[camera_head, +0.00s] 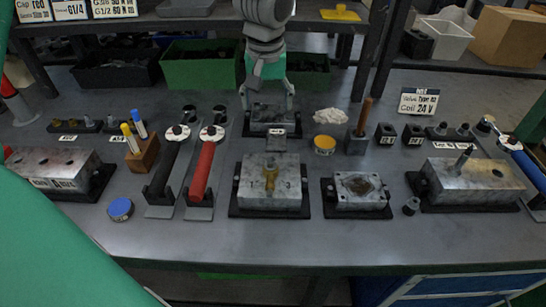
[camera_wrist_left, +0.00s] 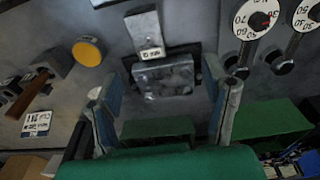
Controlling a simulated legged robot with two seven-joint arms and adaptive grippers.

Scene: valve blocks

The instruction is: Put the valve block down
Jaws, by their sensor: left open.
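My left gripper (camera_head: 267,100) reaches down over the back middle of the table. It is open, with one finger on each side of a small grey metal valve block (camera_head: 272,113). The block sits on a dark base, behind a small label plate (camera_head: 276,132). In the left wrist view the valve block (camera_wrist_left: 163,76) lies ahead of the fingers of my left gripper (camera_wrist_left: 165,95), with gaps visible on both sides. Whether the fingertips reach down beside it is hard to tell. My right gripper is not in view.
A large block with a brass fitting (camera_head: 270,186) stands in front. Torque wrenches with red (camera_head: 202,170) and black (camera_head: 166,170) handles lie left. A yellow-lidded tin (camera_head: 324,145) and a white heap (camera_head: 330,116) are right. Green bins (camera_head: 200,68) stand behind. The table's front strip is clear.

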